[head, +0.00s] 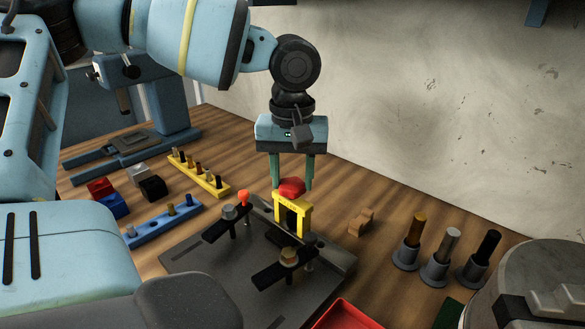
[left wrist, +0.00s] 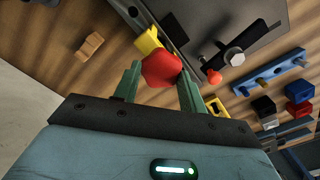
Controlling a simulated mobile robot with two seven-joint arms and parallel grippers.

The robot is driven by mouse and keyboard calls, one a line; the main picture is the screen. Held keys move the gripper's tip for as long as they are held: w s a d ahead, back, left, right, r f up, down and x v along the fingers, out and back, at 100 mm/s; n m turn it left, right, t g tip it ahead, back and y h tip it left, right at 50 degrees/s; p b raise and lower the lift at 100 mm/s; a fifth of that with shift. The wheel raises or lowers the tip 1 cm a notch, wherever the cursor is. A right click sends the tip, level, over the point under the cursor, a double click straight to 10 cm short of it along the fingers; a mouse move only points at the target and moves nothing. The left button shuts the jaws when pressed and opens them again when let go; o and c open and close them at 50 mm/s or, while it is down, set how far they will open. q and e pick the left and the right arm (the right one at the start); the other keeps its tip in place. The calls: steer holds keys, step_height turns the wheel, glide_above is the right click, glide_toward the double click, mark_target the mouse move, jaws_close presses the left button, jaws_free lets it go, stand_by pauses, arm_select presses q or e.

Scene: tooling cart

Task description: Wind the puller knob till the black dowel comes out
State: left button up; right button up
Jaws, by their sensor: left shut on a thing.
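The yellow puller (head: 304,217) stands like a small bridge on the dark plate (head: 190,260). Its red knob (head: 291,187) is on top, and in the left wrist view the red knob (left wrist: 161,69) sits between the fingers. My left gripper (head: 292,184) points down from above, with its green fingers shut on the knob's sides. Something dark shows under the puller's arch, but I cannot tell whether it is the black dowel. My right gripper is not in view.
Dark clamps (head: 288,262) stand on the plate close to the puller. A wooden piece (head: 361,222) lies to its right, before several grey-based pins (head: 438,257). Yellow (head: 199,173) and blue (head: 160,224) peg rails lie left. A red tray (head: 345,316) is at the front.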

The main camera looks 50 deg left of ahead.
arm_select(q)
steer(key=shift+c, duration=0.3)
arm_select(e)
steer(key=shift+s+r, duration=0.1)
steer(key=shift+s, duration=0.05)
